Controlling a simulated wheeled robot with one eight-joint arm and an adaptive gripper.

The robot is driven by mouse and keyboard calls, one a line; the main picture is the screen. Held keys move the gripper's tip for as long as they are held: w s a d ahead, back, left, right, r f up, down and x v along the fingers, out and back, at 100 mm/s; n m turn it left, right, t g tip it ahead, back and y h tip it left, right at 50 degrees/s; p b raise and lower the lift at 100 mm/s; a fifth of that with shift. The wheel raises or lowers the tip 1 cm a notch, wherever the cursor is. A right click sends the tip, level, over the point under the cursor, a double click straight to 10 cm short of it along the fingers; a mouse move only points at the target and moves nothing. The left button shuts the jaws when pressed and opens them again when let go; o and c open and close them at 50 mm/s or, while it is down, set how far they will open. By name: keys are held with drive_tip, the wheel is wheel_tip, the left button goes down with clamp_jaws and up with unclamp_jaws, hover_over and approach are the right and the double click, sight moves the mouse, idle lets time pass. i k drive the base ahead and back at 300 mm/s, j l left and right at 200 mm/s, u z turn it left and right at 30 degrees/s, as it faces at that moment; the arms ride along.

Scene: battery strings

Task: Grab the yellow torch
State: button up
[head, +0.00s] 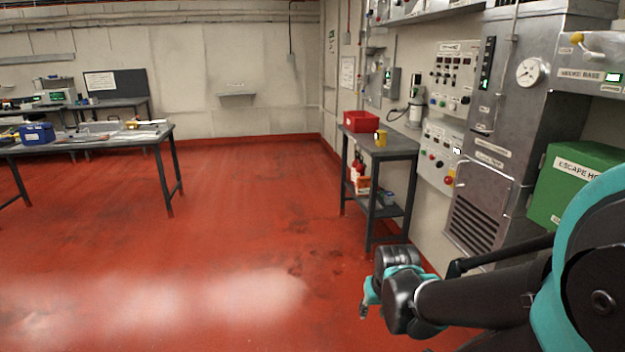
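I cannot pick out the yellow torch for certain. A small yellow object (381,138) stands on the dark side table (398,148) by the right wall; it looks more like a mug. A tiny yellow item (132,124) lies on the workbench at the left, too small to identify. My gripper (368,298) is at the lower right, over the red floor and in front of the side table, well apart from both. The folded arm partly hides it, and its fingers are not clear. I see nothing held in it.
A red bin (361,121) stands on the side table, with several items on its lower shelf (392,207). Grey cabinets, control panels (441,155) and a green box (572,182) line the right wall. A workbench (90,141) with a blue box (37,133) stands left. The middle floor is clear.

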sight(380, 135)
drive_tip(key=i+j, duration=0.1)
drive_tip(key=i, duration=1.75)
drive_tip(key=l+z, duration=0.05)
